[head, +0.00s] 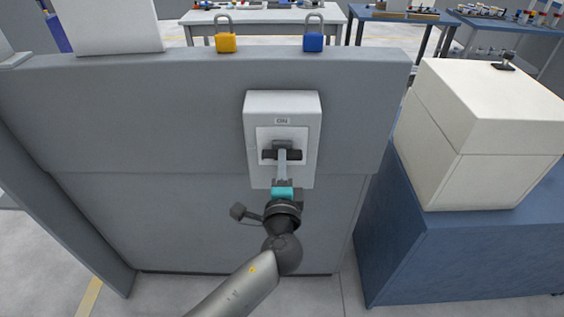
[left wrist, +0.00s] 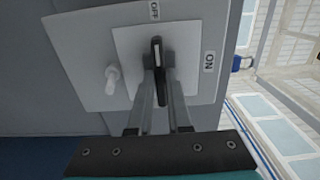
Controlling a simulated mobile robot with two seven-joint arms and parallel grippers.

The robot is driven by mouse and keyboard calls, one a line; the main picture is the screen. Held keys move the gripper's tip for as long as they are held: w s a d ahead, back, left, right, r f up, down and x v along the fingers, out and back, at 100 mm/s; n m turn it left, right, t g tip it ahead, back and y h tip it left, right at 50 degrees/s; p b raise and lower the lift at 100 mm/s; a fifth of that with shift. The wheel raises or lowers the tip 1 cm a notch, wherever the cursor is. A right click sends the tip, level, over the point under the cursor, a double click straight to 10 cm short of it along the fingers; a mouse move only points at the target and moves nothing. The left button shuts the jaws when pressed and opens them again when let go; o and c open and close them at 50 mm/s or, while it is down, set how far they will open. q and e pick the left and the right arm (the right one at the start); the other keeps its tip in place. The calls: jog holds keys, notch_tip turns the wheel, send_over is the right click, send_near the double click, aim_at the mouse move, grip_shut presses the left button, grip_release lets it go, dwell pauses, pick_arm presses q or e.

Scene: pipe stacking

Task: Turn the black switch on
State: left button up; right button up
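The black switch (head: 268,155) is a bar handle on a white switch box (head: 310,110) fixed to a grey panel. It lies level in the head view, under the ON label. In the left wrist view the black switch (left wrist: 157,52) points at the OFF label, and ON is to the right. My left gripper (head: 283,158) is at the handle, one finger on each side. In the wrist view the left gripper (left wrist: 160,68) appears closed on it, with dark pads against its sides. It partly hides the lower box. My right gripper is not in view.
A white peg (left wrist: 112,78) sticks out of the box beside the handle. A yellow padlock (head: 226,42) and a blue padlock (head: 313,42) stand on the panel's top edge. A cream box (head: 470,150) sits on a blue cabinet (head: 430,250) at right.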

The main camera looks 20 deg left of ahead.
pick_arm(q)
grip_shut()
dwell(0.3)
jog(key=m+p, duration=0.1)
jog(key=m, duration=0.2)
jog(key=shift+r+m+p, duration=0.1)
jog(key=shift+m+p, duration=0.3)
jog(key=m+p, duration=0.2)
jog(key=m, duration=0.2)
jog(key=shift+m, duration=0.3)
jog(key=m+p, duration=0.3)
jog(key=m, duration=0.2)
jog(key=shift+m+p, duration=0.85)
jog(key=shift+m, duration=1.35)
